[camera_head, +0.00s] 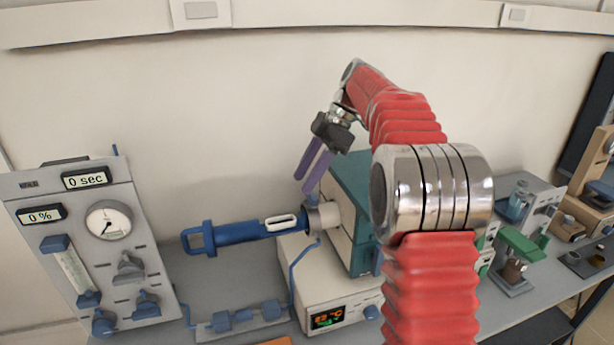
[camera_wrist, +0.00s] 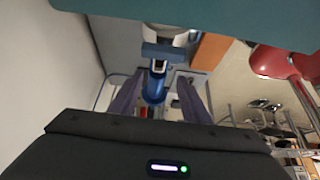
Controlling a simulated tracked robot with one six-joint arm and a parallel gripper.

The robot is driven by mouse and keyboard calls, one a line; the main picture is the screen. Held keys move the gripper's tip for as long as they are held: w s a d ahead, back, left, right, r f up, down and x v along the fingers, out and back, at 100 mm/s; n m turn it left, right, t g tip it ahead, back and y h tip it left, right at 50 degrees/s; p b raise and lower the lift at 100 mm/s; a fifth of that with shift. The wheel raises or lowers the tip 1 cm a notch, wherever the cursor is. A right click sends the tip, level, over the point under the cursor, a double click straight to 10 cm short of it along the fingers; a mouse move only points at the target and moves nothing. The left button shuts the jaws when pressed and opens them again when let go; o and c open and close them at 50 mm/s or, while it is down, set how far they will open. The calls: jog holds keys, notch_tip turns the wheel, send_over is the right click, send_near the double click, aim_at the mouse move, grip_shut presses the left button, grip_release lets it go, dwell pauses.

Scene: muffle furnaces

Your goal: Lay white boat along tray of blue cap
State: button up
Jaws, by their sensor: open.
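The blue cap (camera_head: 198,240), with a loop handle at its left end, has a blue tray (camera_head: 245,232) reaching right to the furnace tube's mouth. The white boat (camera_head: 281,223), small and long with a dark hollow, lies lengthwise on the tray's right part, close to the tube. My gripper (camera_head: 313,178) is above and right of the boat, near the tube's end, with its purple fingers apart and nothing visible held. The wrist view shows both fingers of my gripper (camera_wrist: 160,100) spread around a blue part in the line of sight; I cannot tell whether they touch it.
The tube's pale end (camera_head: 324,217) sticks out of the teal and white furnace (camera_head: 350,225). A grey gas panel (camera_head: 100,250) stands at the left. A green-topped device (camera_head: 520,245) stands at the right. Grey bench shows between panel and furnace.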

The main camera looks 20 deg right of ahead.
jog(key=s+a+r+m+t+h, duration=0.1)
jog(key=s+a+m+h, duration=0.15)
jog(key=s+m, duration=0.4)
jog(key=s+a+r+m+t+h, duration=0.1)
jog(key=s+a+m, duration=0.2)
jog(key=s, duration=0.6)
jog(key=s+f+m+t+h, duration=0.1)
jog(key=s+f+m, duration=0.3)
jog(key=s, duration=0.4)
jog(key=s+f+m+t+h, duration=0.1)
jog(key=s+f+m, duration=0.3)
jog(key=s, duration=0.4)
jog(key=shift+s+a+f+t, duration=0.2)
jog(key=shift+s+f+t, duration=0.2)
jog(key=shift+t, duration=0.4)
jog(key=shift+m+h, duration=0.25)
jog(key=shift+w, duration=0.1)
jog(key=shift+c, duration=0.4)
